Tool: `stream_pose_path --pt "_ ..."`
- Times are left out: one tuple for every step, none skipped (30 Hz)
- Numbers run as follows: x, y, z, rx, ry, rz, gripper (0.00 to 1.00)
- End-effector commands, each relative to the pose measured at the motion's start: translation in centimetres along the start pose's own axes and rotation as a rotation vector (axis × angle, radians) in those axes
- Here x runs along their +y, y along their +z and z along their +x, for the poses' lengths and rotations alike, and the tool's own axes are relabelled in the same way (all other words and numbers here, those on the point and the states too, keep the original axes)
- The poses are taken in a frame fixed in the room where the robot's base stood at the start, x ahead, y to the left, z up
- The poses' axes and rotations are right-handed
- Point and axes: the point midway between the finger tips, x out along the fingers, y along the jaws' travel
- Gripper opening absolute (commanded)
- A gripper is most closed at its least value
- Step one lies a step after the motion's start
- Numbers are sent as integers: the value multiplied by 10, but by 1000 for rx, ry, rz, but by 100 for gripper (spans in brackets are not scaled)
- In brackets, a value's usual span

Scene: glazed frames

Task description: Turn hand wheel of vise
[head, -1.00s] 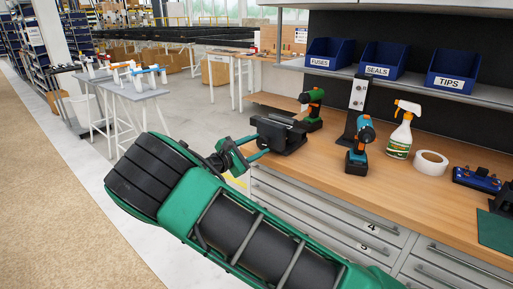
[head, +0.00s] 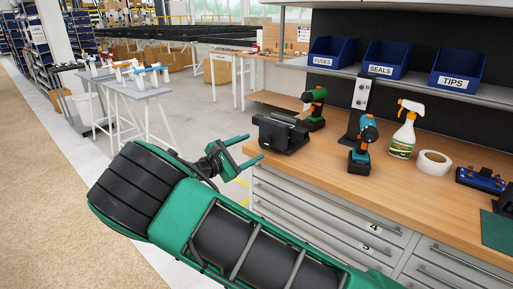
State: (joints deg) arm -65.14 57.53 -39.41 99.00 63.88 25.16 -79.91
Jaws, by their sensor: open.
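The dark vise (head: 283,133) stands at the left end of the wooden workbench (head: 345,180). Its hand wheel cannot be made out in this view. My green gripper (head: 256,148) is open and empty, just left of the vise. Its two fingers point right towards the vise's left side. The upper fingertip is beside the vise, and the lower one is near the bench's front left edge. I cannot tell whether either finger touches it.
A green drill (head: 314,108) stands behind the vise, a blue drill (head: 363,145) to its right. Further right are a spray bottle (head: 404,135) and a tape roll (head: 433,163). A shelf with blue bins (head: 388,58) hangs above. Drawers (head: 330,215) are below the bench top.

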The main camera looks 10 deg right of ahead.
Motion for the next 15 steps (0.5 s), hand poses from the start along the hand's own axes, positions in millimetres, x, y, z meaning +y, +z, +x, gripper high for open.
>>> stream_pose_path --pt "0 -1 -11 2 2 0 61" --pt "1 -1 -16 2 2 0 61" --pt "1 -1 -23 3 2 0 61" --pt "1 -1 -28 2 2 0 61" --pt "0 -1 -33 2 2 1 61" --pt "1 -1 -38 2 2 1 61" --pt "1 -2 -42 2 2 0 61" --pt "1 -2 -45 2 2 0 61" --pt "1 -2 -49 3 1 0 61" --pt "1 -2 -51 2 1 0 61" --pt "1 -2 -53 2 1 0 61" --pt "1 -2 -55 2 1 0 61" --pt "1 -2 -56 2 1 0 61" --pt "1 -2 -57 2 0 0 61" --pt "1 -2 -57 1 0 0 61"
